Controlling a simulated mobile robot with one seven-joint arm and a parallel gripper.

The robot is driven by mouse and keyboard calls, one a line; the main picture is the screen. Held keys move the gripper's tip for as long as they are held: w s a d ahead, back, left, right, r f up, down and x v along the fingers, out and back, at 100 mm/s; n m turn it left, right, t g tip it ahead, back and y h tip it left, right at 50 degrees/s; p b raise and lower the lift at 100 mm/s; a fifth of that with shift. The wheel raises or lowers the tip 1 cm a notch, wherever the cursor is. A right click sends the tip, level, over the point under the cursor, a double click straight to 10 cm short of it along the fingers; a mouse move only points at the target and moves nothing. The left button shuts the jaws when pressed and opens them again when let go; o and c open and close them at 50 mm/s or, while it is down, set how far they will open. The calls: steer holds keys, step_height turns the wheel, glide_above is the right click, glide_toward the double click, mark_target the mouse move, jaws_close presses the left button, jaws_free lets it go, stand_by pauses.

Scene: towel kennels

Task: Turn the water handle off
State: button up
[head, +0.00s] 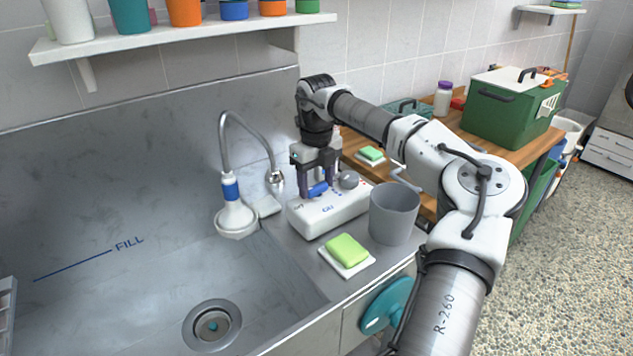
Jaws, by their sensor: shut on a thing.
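The water handle (318,189) is a small blue lever on top of a white control box (330,212) with blue markings, on the counter to the right of the sink. My gripper (316,186) points down from above, with its dark fingers around the blue lever and shut on it. The fingers partly hide the lever, so its exact angle is hard to read. A grey knob (348,180) sits on the same box, right of my fingers. A curved metal spout (240,122) rises from a white base with a blue band. No running water is visible.
A grey cup (394,214) stands close to the box's right side. A green sponge on a white dish (347,270) lies in front. The steel sink (110,285) is open on the left. A shelf (180,40) with cups hangs above. A green bin (510,115) stands behind.

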mark_target(317, 186)
steer(key=shift+m, duration=0.5)
steer(key=o, duration=1)
step_height(317, 186, up, 14)
steer(key=b, duration=0.1)
steer(key=shift+s+f, duration=0.1)
steer(key=shift+f, duration=0.05)
